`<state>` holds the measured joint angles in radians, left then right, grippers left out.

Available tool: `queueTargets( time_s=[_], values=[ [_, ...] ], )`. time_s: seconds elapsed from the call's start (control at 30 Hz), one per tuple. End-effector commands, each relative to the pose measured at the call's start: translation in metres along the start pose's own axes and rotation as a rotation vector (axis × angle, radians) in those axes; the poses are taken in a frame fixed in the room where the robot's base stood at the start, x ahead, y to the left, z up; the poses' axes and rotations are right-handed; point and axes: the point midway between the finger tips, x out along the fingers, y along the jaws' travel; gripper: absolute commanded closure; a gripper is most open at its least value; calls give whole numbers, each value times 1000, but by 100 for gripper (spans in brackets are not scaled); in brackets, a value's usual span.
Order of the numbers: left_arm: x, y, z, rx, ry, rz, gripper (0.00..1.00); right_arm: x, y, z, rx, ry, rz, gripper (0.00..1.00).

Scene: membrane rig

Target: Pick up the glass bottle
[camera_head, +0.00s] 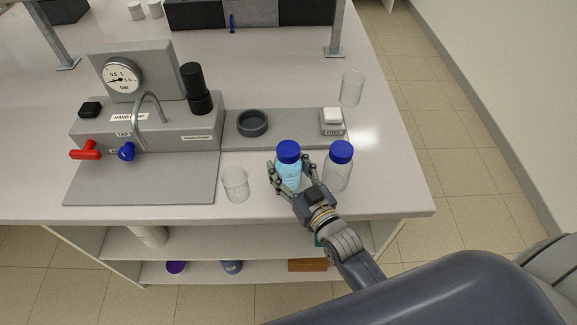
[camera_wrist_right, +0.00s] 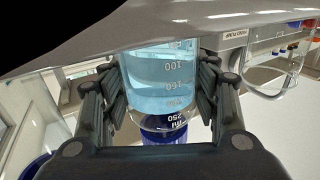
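A glass bottle (camera_head: 289,174) with a blue cap and light blue liquid stands near the bench's front edge. My right gripper (camera_head: 288,162) has one finger on each side of it. The bottle also fills the middle of the right wrist view (camera_wrist_right: 160,85), with its cap low in the picture. The fingers are very close to the glass; I cannot tell whether they press on it. A second, clear glass bottle (camera_head: 337,176) with a blue cap stands just right of the gripper and looks empty. My left gripper is not in view.
A glass beaker (camera_head: 235,184) stands left of the blue-liquid bottle. Behind are a dark round dish (camera_head: 252,123), a small balance-like box (camera_head: 332,125) and another beaker (camera_head: 351,88). The grey pump rig (camera_head: 150,125) with red and blue handles is at left.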

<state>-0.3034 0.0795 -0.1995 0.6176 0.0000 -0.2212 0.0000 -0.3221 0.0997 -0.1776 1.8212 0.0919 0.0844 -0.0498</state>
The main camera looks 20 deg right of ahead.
Motion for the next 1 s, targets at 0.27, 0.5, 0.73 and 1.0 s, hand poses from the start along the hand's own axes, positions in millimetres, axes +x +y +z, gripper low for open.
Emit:
queueTargets(
  time_s=[0.27, 0.5, 0.73, 1.0],
  values=[
    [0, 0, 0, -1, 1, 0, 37, 0, 0, -3, 0, 5, 0, 83],
    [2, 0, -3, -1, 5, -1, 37, 0, 0, -27, 1, 10, 1, 83],
    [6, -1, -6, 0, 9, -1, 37, 1, 0, -69, 1, 9, 1, 83],
    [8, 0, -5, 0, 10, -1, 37, 0, 0, -99, 1, 6, 0, 83]
  ],
)
